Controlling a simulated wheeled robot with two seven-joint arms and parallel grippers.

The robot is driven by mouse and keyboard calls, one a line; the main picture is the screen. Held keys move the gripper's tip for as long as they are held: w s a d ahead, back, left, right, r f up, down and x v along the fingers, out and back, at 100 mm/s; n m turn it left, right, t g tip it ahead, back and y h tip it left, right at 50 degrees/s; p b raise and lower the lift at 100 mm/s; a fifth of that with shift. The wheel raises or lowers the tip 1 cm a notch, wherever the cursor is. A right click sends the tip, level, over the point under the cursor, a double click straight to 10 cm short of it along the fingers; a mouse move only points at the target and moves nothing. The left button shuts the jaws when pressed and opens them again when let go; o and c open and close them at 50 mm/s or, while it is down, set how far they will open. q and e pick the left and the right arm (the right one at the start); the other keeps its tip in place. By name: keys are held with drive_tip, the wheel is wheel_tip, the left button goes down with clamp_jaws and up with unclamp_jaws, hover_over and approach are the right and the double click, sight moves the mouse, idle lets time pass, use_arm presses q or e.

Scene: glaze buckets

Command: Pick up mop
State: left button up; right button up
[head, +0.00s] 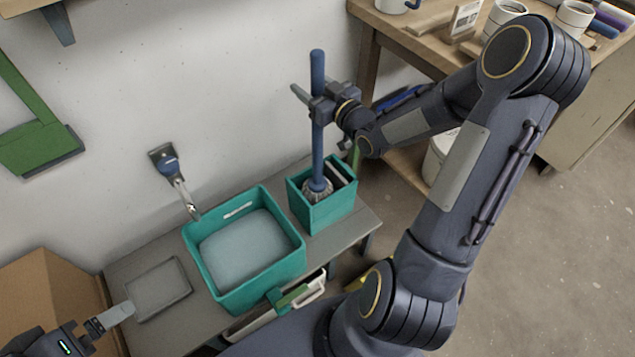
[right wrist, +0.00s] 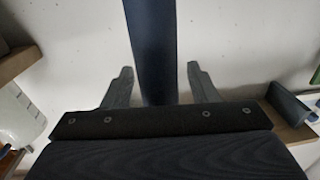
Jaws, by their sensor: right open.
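The mop (head: 318,125) has a blue handle and a grey head. It stands upright with its head in a small teal bin (head: 322,213) on the bench. My right gripper (head: 312,102) is at the upper part of the handle. In the right wrist view the blue handle (right wrist: 152,50) runs between the two open fingers (right wrist: 158,87), with a gap on each side. My left gripper (head: 112,318) is at the lower left, away from the mop, over the bench's left end; its jaw opening is unclear.
A teal tub (head: 243,292) of greyish water stands on the grey bench (head: 205,318), left of the small bin. A cardboard box (head: 45,285) stands at left. A wooden table (head: 425,45) with mugs stands at the back right.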

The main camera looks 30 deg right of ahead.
drive_tip(key=shift+c, duration=0.4)
drive_tip(key=c, duration=1)
drive_tip(key=shift+o, duration=0.2)
drive_tip(key=shift+r, duration=0.1)
wheel_tip(320, 180, up, 18)
drive_tip(key=p, duration=0.4)
drive_tip(key=shift+o, duration=1.3)
clamp_jaws()
drive_tip(key=shift+s, duration=0.1)
